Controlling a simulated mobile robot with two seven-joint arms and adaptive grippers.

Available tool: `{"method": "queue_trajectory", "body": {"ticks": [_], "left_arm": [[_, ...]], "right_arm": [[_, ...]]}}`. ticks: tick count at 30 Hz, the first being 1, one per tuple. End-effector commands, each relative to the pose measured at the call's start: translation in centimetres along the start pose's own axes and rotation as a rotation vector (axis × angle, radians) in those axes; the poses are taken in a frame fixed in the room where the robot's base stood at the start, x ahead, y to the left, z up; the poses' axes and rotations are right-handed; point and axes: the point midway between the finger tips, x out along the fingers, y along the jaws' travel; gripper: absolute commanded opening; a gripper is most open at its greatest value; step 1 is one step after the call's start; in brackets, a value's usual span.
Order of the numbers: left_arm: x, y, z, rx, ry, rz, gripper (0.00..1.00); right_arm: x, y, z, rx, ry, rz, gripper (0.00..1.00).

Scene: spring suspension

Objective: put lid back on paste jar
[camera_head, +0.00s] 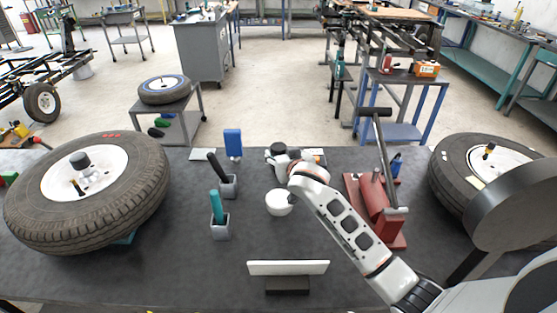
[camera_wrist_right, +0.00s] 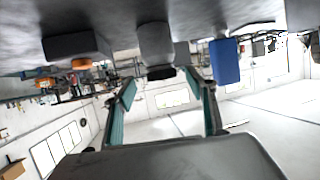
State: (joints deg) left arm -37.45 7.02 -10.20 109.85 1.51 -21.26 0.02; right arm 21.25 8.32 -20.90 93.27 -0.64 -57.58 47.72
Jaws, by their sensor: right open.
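My right arm reaches in from the right of the head view to the table's middle. Its gripper (camera_wrist_right: 162,86) is open, with two teal fingers apart and nothing between them. The wrist view is upside down. In it a grey cylinder with a dark end (camera_wrist_right: 155,42) stands on the table beyond the fingertips; it may be the paste jar, but I cannot tell whether the dark end is a lid. In the head view the wrist partly hides that spot. A white round bowl-like thing (camera_head: 279,204) sits close in front of the wrist. My left gripper is out of view.
Grey holders with a black handle (camera_head: 229,187) and a teal handle (camera_head: 219,228) stand left of my wrist. A blue block (camera_head: 233,143) is behind them. A red lever press (camera_head: 383,212) stands right. A white plate (camera_head: 288,268) is in front. Tyres lie at both sides.

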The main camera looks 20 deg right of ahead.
Motion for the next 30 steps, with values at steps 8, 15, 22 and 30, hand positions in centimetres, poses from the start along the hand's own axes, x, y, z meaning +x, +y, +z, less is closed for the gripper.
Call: {"method": "queue_trajectory", "body": {"ticks": [8, 15, 22, 30], "left_arm": [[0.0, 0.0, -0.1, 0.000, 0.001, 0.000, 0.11], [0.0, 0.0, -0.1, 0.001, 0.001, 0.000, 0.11], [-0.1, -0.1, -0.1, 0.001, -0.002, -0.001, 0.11], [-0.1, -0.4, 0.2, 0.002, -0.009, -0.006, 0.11]], "right_arm": [[0.2, 0.0, -0.1, 0.000, 0.001, 0.000, 0.56], [1.7, 0.0, -0.2, -0.002, 0.001, 0.003, 0.56], [4.5, -0.2, -0.3, -0.001, 0.001, 0.001, 0.56], [5.4, -0.2, -0.2, 0.000, 0.002, 0.000, 0.56]]}}
